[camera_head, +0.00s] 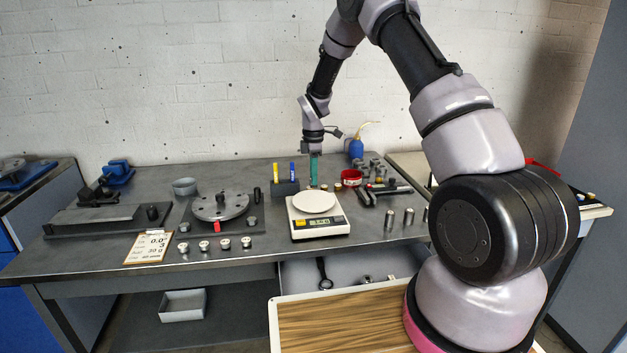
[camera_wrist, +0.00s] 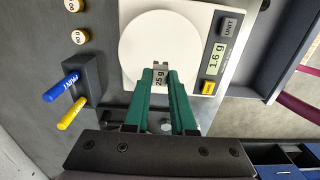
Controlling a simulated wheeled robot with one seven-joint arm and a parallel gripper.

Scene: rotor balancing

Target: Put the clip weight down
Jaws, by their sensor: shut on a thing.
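My gripper (camera_head: 313,184) has green fingers and points down at the back of the digital scale (camera_head: 323,231). In the wrist view, my gripper (camera_wrist: 161,84) is shut on a small grey clip weight (camera_wrist: 160,75) marked 25 g. The clip weight overlaps the edge of the round white pan (camera_wrist: 150,38) in that view; I cannot tell whether it touches anything. The scale display (camera_wrist: 216,54) reads 1.6 g. In the head view the clip weight is too small to make out.
A dark holder (camera_head: 286,188) with a blue and a yellow marker stands left of the scale. Further left are the rotor disc (camera_head: 220,206), a clipboard (camera_head: 149,246) and several small knobbed pieces (camera_head: 204,246). Metal cylinders (camera_head: 408,217) stand to the right. An open drawer (camera_head: 340,273) lies below.

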